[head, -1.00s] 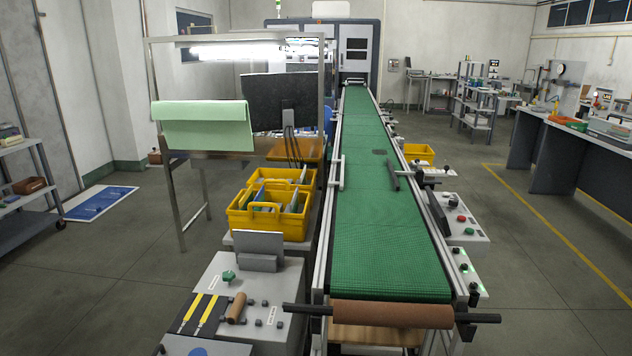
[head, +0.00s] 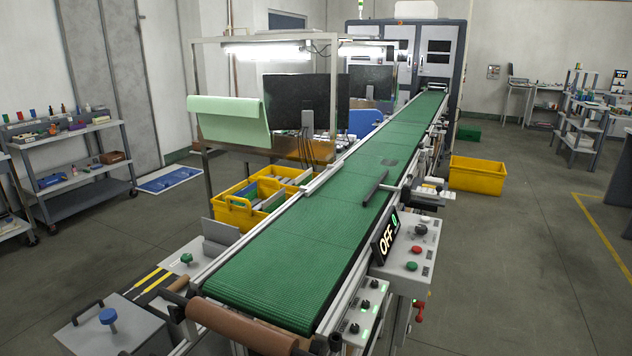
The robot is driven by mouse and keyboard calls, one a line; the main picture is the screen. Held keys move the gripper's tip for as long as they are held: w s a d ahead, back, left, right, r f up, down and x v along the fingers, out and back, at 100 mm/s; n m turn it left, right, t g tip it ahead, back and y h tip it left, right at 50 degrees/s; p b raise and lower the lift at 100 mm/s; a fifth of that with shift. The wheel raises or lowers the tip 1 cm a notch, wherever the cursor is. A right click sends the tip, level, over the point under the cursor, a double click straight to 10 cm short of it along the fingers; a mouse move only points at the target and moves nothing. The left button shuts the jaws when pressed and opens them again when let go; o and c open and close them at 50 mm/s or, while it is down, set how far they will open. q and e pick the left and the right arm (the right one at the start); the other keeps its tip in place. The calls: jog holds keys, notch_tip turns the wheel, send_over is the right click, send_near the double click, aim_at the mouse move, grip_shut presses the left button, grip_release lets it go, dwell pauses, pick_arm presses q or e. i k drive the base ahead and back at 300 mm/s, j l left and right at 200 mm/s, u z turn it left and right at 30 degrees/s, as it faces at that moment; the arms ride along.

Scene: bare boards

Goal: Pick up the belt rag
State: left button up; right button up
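I cannot tell for sure which thing is the belt rag. A pale green cloth-like sheet (head: 228,118) hangs over a rail of the workstation frame, left of the green conveyor belt (head: 315,225). Neither of my grippers is in view.
A control box with an OFF display (head: 386,238) juts from the belt's right side. Yellow crates (head: 238,216) stand left of the belt, and a yellow bin (head: 477,177) stands on the floor at right. A shelf cart (head: 72,170) is at far left. The right floor is open.

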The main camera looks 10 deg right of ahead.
aim_at(436, 180)
jog(key=i+l+u, duration=0.2)
jog(key=l, duration=0.55)
jog(key=i+l+u, duration=0.2)
jog(key=l, duration=0.55)
jog(key=i+l+u, duration=0.2)
jog(key=l, duration=0.55)
jog(key=l+u, duration=0.2)
jog(key=l, duration=0.6)
